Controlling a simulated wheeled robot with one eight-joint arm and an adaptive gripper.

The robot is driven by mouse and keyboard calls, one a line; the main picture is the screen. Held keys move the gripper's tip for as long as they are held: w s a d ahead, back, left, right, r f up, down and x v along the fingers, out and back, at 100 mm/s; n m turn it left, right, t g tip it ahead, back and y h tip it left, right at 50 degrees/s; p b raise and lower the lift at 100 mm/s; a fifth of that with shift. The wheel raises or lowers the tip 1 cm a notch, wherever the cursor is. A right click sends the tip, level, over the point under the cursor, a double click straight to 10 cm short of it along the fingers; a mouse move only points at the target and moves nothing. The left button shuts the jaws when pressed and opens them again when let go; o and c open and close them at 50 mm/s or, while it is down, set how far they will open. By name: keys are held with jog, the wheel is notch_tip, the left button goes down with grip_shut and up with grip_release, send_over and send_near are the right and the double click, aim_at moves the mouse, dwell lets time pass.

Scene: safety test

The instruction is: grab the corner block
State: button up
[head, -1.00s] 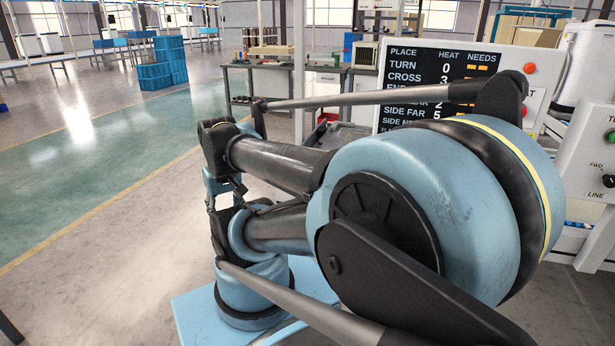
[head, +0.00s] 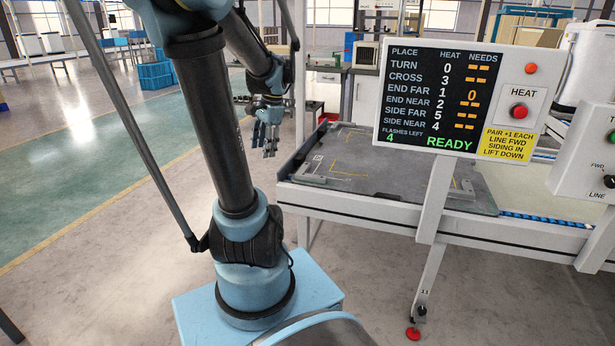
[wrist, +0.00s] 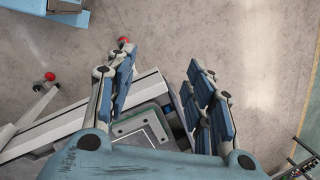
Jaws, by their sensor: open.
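My gripper (head: 268,140) hangs fingers-down just beyond the left end of the table in the head view. It is open and empty. In the wrist view my gripper (wrist: 162,62) has its fingers spread, with bare floor between the tips. A grey L-shaped corner block (wrist: 150,123) shows low between the fingers on a dark surface, partly hidden by my gripper. In the head view a grey L-shaped block (head: 322,182) lies at the near left corner of the dark mat (head: 385,165). I cannot tell if both views show the same block.
A similar grey piece (head: 462,190) lies at the mat's near right. The white-framed table (head: 360,212) carries the mat. A sign board (head: 455,100) reading READY stands before it and hides part of the mat. A control box (head: 594,165) is at right.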

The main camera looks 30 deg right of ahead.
jog(key=w+d+m, duration=0.2)
jog(key=d+m, duration=0.4)
jog(key=d, duration=0.8)
jog(key=m+t+y, duration=0.1)
jog(key=m+t, duration=0.1)
jog(key=m, duration=0.3)
send_near(310, 175)
jog(key=x, duration=0.3)
jog(key=shift+d, duration=0.15)
jog(key=shift+a+x, duration=0.1)
jog(key=shift+x, duration=1.35)
jog(key=shift+a+x, duration=0.15)
jog(key=shift+x, duration=1.35)
jog(key=shift+s+r, duration=0.1)
jog(key=shift+s, duration=0.05)
grip_shut()
